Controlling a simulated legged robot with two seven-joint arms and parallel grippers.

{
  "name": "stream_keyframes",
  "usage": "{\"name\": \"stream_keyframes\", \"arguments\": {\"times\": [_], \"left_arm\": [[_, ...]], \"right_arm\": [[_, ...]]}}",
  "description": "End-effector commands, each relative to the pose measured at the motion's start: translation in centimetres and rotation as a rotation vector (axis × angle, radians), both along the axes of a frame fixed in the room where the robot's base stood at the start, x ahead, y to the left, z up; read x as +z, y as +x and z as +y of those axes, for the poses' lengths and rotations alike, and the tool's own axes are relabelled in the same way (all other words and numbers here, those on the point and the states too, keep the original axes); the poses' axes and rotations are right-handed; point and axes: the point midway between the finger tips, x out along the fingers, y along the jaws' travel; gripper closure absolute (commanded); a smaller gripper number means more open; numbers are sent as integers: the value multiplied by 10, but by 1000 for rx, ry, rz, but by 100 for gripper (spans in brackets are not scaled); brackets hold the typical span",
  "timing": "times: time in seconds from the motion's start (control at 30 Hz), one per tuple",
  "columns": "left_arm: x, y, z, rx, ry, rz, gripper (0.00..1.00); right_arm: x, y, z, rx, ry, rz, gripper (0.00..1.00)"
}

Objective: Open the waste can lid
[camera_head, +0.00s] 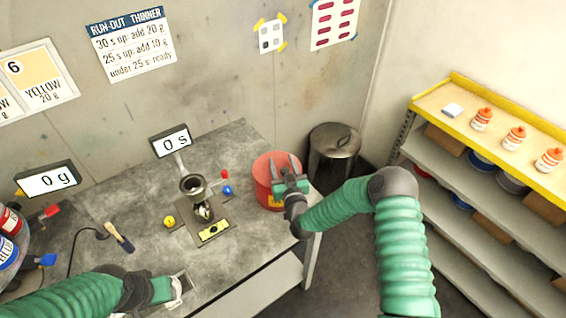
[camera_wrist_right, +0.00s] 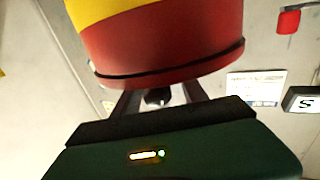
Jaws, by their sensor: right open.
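A red can (camera_head: 262,182) with a yellow label stands at the right end of the bench. It fills the top of the right wrist view (camera_wrist_right: 160,45), with a yellow band and a thin black line around it. My right gripper (camera_head: 281,164) is open at the can's right side and hides part of it. In the wrist view a small dark piece (camera_wrist_right: 158,97) lies between its fingers; whether they touch it cannot be told. A metal bin (camera_head: 333,158) with a handled lid stands behind, on the floor. My left gripper (camera_head: 172,290) is low over the bench beside a whitish thing.
The bench (camera_head: 120,190) holds a metal cup (camera_head: 193,186) on a stand, small coloured pieces, a brush (camera_head: 118,237) and two display signs. A shelf (camera_head: 480,120) with several bottles stands at the right. There is open floor between bench and shelf.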

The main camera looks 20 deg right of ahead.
Motion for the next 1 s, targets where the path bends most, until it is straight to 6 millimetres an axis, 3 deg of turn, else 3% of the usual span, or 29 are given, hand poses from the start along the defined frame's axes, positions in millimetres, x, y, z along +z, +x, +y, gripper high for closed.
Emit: {"name": "stream_keyframes", "arguments": {"times": [0.1,0.47,1.0], "left_arm": [[0,0,0,0,0,0,64],[0,0,0,0,0,0,64],[0,0,0,0,0,0,64]], "right_arm": [[-1,0,-2,0,1,1,52],[-1,-1,-2,0,2,1,100],[-1,-2,-2,0,1,2,100]]}}
